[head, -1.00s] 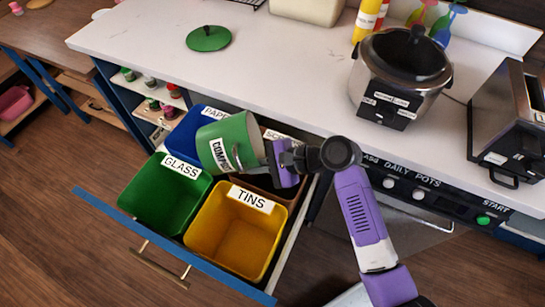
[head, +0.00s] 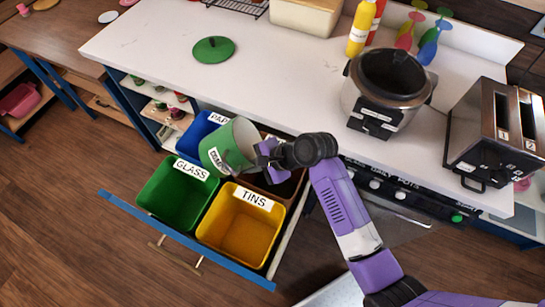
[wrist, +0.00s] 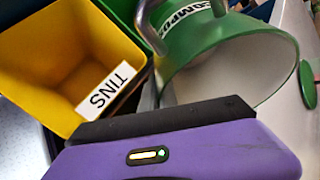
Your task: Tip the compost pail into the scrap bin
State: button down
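The green compost pail (head: 215,146) is in the air over the sorting drawer, tilted on its side. Its pale open mouth (wrist: 240,72) faces right in the head view, and I see no scraps in the visible inside. My gripper (head: 264,152) is at the pail's right side and seems shut on its grey handle (wrist: 150,28); the fingertips are hidden. The brown scrap bin (head: 284,190) is at the drawer's back right, beneath my gripper. The pail and my gripper hide most of it, including its label.
The open drawer also holds the blue paper bin (head: 193,135), green glass bin (head: 172,205) and yellow tins bin (head: 238,232). A green lid (head: 213,49) lies on the white counter (head: 285,70). A cooker (head: 385,100) and a toaster (head: 490,140) stand to the right.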

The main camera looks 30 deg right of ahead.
aim_at(230, 162)
jog(key=shift+r+p, duration=0.4)
jog(key=shift+r, duration=0.05)
jog(key=shift+w+r+g+h, duration=0.1)
jog(key=shift+g+h, duration=0.3)
jog(key=shift+h, duration=0.5)
jog(key=shift+w+a+r+n+g+h, duration=0.1)
jog(key=shift+a+r+n+g+h, duration=0.3)
jog(key=shift+h, duration=0.5)
jog(key=shift+w+a+r+g+h, duration=0.2)
jog(key=shift+a+r+g+h, duration=0.15)
jog(key=shift+h, duration=0.25)
jog(key=shift+w+a+f+h, duration=0.1)
jog(key=shift+a+f+h, duration=0.2)
jog(key=shift+a+h, duration=0.3)
jog(key=shift+w+a+g+h, duration=0.15)
jog(key=shift+g+h, duration=0.2)
jog(key=shift+h, duration=0.05)
jog(key=shift+w+a+r+n+h, duration=0.15)
jog(key=shift+a+r+n+h, duration=0.25)
jog(key=shift+h, duration=0.3)
jog(key=shift+w+a+f+g+h, duration=0.1)
jog(key=shift+a+f+g+h, duration=0.35)
jog(key=shift+h, duration=0.45)
jog(key=shift+w+b, duration=0.1)
jog(key=shift+b, duration=0.25)
